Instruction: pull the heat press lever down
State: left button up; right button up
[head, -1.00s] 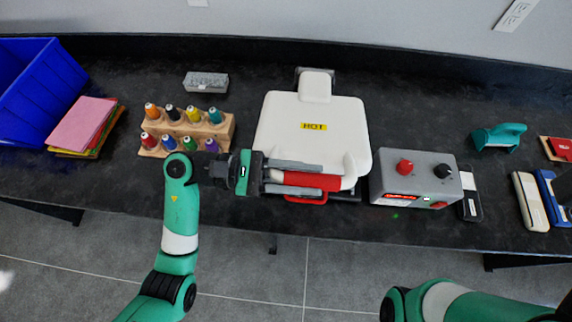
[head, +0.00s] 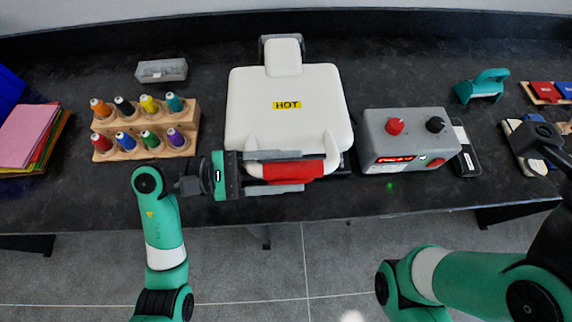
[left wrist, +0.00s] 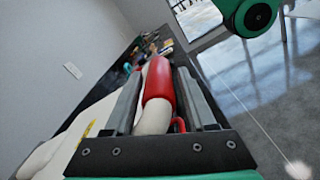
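The white heat press (head: 300,115) with a yellow HOT label stands at the middle of the bench. Its lever is a white bar with a red grip (head: 295,171) along the front edge of the press. My left gripper (head: 303,171) reaches in from the left. Its two grey fingers lie on either side of the lever. In the left wrist view, the red grip (left wrist: 158,82) runs between the fingers, with what look like narrow gaps beside it, so the gripper appears open around it. My right gripper (head: 552,148) is at the right edge, partly cut off; its fingers are unclear.
A grey control box (head: 408,145) with knobs stands close right of the press, and a dark phone-like object (head: 465,150) lies beyond it. A wooden rack (head: 150,140) of thread spools is left of the press. A grey tray (head: 161,70) lies behind the rack.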

pick_arm(q)
jog(key=shift+o, duration=1.2)
jog(key=shift+w+f, duration=0.1)
jog(key=shift+f, duration=0.55)
jog(key=shift+r, duration=0.1)
jog(key=shift+a, duration=0.2)
jog(key=a, duration=0.3)
jog(key=s+a+p, duration=0.1)
jog(key=a, duration=0.7)
jog(key=shift+s+a+r+p, duration=0.1)
jog(key=shift+s+r+p, duration=0.1)
jog(key=shift+s+p, duration=0.2)
